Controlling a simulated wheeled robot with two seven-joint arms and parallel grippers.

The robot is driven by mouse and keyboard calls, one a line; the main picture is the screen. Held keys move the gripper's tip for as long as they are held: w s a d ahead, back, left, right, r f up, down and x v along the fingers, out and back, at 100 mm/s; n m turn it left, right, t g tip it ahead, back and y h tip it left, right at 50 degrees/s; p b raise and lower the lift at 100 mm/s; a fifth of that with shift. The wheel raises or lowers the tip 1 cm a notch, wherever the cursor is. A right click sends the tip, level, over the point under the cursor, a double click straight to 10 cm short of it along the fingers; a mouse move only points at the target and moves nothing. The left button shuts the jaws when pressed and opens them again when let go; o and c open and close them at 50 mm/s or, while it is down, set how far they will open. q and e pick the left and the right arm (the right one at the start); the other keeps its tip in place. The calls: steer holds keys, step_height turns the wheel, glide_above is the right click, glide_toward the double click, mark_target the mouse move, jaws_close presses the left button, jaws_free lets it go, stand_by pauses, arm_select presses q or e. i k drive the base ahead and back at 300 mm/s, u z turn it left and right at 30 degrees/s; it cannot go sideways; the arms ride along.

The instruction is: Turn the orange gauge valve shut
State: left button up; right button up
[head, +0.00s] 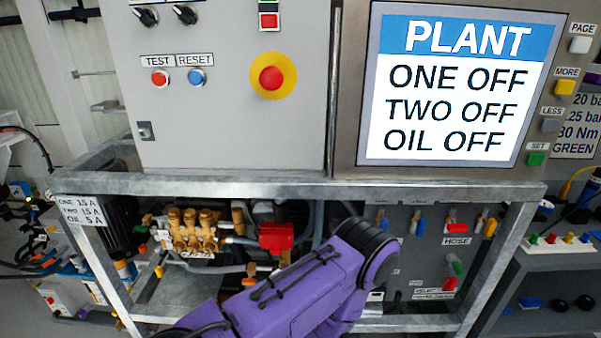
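Several small orange parts show below the control box, and I cannot tell for sure which one is the gauge valve. An orange handle (490,228) stands tilted on the grey panel at the right, beside a red handle (457,227) above the HOSE label. A small orange piece (159,271) is at the left of the pump, and an orange-brown fitting (250,269) sits below the red block. No gauge face is readable. My purple arm crosses the lower middle and hides part of the panel. Neither gripper shows.
A brass pump head (192,232) and a red block (276,236) sit inside the metal frame (300,188). Above are a grey control box with a red stop button (271,78) and a PLANT screen (455,85) reading ONE OFF, TWO OFF, OIL OFF.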

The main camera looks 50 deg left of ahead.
mark_target(249, 280)
steer(key=z, duration=0.1)
steer(key=k, duration=0.1)
steer(key=u, duration=1.85)
